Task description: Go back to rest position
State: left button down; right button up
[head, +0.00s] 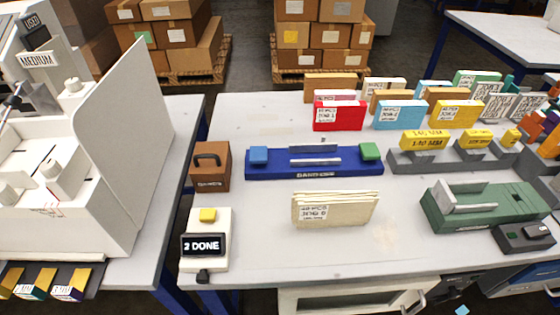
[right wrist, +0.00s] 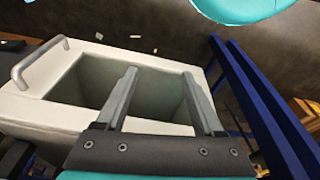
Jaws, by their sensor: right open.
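My right gripper (right wrist: 160,105) shows in the right wrist view. Its two fingers are apart with nothing between them. It hangs over or in front of an open white drawer or bin (right wrist: 50,105) with a metal handle (right wrist: 38,62); I cannot tell the exact gap. My left gripper shows in neither view. In the head view no gripper is over the grey table (head: 240,115). A cream stack of cards (head: 335,209) stands on the table, and a counter reading "2 DONE" (head: 205,245) sits at its front left.
A blue tray (head: 315,165), a brown box with a handle (head: 210,168) and a green device (head: 480,205) stand on the table. Coloured card stacks, such as a red one (head: 338,116), stand behind. A white machine (head: 110,170) is at left.

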jog(key=s+d+f+g, duration=0.1)
jog(key=s+d+f, duration=0.1)
jog(key=s+f, duration=1.4)
jog(key=shift+s+d+f+g, duration=0.2)
jog(key=shift+d+f+g, duration=0.15)
jog(key=shift+f, duration=0.35)
